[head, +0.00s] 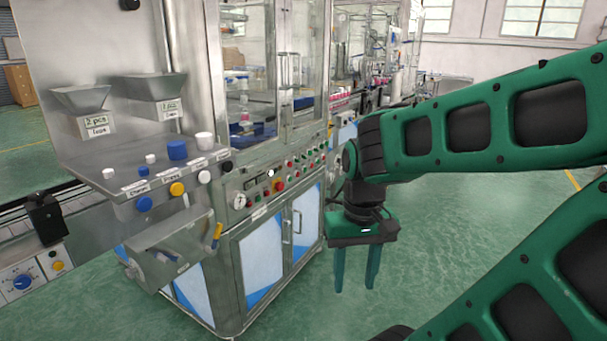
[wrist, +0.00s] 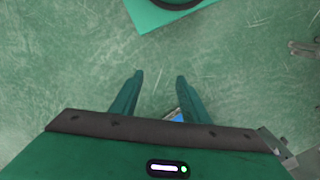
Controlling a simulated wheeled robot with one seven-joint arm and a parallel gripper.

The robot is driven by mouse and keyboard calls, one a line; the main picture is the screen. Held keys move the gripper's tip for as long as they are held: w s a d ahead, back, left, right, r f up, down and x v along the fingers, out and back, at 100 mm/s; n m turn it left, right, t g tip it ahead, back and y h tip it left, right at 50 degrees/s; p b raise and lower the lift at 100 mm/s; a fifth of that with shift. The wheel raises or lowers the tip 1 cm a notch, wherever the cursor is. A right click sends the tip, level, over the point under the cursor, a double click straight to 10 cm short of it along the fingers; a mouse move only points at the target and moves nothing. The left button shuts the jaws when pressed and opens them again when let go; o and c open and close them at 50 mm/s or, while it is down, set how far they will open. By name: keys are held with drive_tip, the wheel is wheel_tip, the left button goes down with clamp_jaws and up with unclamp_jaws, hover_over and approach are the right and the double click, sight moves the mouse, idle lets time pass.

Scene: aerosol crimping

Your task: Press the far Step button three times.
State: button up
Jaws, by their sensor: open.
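My gripper (head: 355,284) hangs pointing down over the green floor, right of the machine, its two green fingers apart and empty. In the wrist view, the gripper (wrist: 160,78) also shows open over bare floor. It touches no button. The sloped console (head: 110,178) at left carries a blue button (head: 144,204), a yellow button (head: 177,189), a white button (head: 204,176) and a black knob (head: 227,167) along its front edge. Their labels are too small to read, so I cannot tell which one is Step.
A control panel (head: 252,197) with several small coloured buttons runs along the machine front, above blue-and-white cabinet doors (head: 262,257). A metal chute (head: 170,232) juts out below the console. Another small panel (head: 22,283) is at lower left. Floor around my gripper is clear.

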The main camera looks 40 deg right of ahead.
clamp_jaws()
idle(1.5)
